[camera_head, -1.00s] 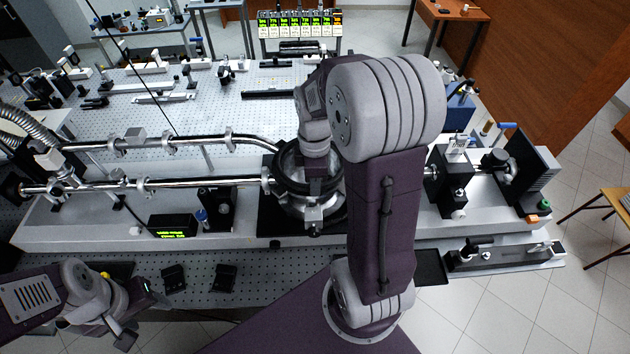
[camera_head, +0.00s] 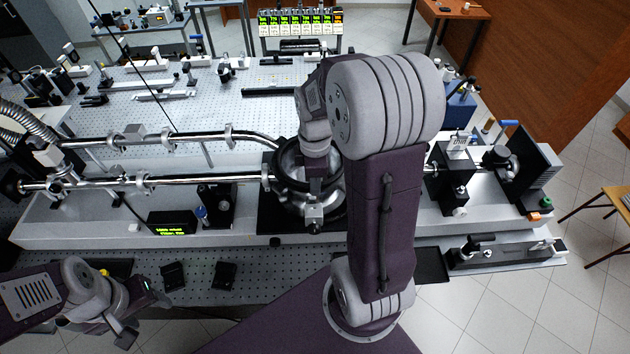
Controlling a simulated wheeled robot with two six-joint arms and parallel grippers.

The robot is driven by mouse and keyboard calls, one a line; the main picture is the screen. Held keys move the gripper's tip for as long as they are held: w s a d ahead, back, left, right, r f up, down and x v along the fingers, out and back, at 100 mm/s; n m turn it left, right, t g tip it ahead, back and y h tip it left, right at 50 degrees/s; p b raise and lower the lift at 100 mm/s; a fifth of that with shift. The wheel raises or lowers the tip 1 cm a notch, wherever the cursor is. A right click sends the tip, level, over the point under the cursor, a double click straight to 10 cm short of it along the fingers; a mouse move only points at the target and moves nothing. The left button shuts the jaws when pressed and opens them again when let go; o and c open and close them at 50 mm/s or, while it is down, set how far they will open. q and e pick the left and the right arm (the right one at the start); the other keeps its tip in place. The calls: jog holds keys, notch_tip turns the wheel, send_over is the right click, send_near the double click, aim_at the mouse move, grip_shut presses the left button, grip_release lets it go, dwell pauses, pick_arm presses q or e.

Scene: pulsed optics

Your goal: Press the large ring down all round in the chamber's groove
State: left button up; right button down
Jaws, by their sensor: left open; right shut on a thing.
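The round metal chamber (camera_head: 283,168) stands on a black base plate near the middle of the bench. A dark ring (camera_head: 290,181) shows along the chamber's left and front rim; I cannot tell how fully it sits in the groove. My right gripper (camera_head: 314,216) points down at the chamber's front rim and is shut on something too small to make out. My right arm hides the chamber's right side. My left gripper (camera_head: 134,325) is open and empty at the lower left, over the front edge of the bench, well away from the chamber.
Two steel pipes (camera_head: 200,182) run from the left to the chamber. A small black box with a green display (camera_head: 172,224) stands left of it. Two small black blocks (camera_head: 224,275) lie on the perforated front strip. A black tray (camera_head: 432,266) lies right of my arm.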

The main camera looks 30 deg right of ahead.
jog(key=shift+f, duration=0.2)
jog(key=c, duration=1.3)
grip_release()
jog(key=shift+o, duration=0.2)
notch_tip(320, 180, up, 13)
jog(key=p, duration=0.3)
